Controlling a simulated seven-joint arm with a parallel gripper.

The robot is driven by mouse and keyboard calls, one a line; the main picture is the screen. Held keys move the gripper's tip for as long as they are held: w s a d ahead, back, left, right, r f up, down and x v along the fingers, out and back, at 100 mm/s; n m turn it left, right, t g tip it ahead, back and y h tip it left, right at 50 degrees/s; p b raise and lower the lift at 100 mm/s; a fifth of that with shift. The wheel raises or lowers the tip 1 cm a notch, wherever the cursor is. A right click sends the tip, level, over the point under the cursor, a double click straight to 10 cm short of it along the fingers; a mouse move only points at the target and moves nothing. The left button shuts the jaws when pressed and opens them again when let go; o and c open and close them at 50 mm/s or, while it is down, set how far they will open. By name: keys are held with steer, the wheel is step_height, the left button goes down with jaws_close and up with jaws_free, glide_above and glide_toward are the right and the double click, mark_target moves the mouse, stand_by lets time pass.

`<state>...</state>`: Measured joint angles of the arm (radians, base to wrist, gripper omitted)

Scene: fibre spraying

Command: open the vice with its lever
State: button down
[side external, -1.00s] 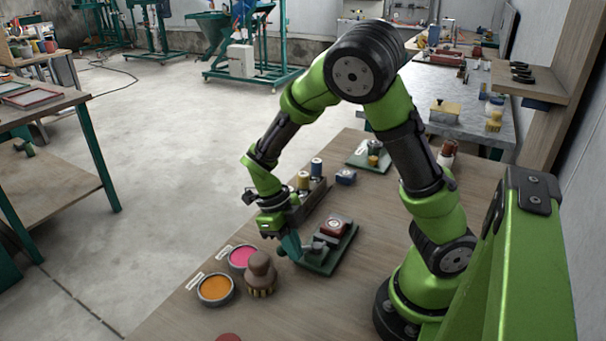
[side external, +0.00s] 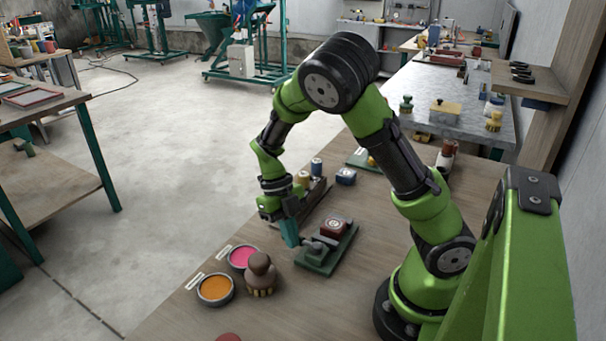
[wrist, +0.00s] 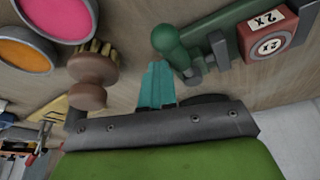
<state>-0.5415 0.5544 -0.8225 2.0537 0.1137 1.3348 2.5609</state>
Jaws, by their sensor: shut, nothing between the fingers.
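The vice (side external: 318,264) is a green base with grey jaws (side external: 314,247) on the table. A red block (side external: 333,228) with a pale label sits at its far end; in the wrist view the red block (wrist: 268,45) is beside the grey jaws (wrist: 220,48). A green round-ended lever (wrist: 165,40) sticks out from the vice in the wrist view. My gripper (side external: 291,243), with teal fingers, is shut and empty, just left of the vice. In the wrist view its fingertips (wrist: 158,64) are close to the lever; I cannot tell whether they touch.
A brown-handled brush (side external: 260,272) stands left of the vice, near my fingers.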

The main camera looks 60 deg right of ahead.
steer(key=shift+w+d, duration=0.15)
steer(key=shift+d, duration=0.45)
steer(key=a, duration=0.2)
steer(key=a+r, duration=0.1)
steer(key=a, duration=0.2)
steer(key=shift+a, duration=0.1)
steer(key=d+r, duration=0.3)
steer(key=r, duration=0.6)
steer(key=shift+d, duration=0.3)
steer(key=shift+r, duration=0.1)
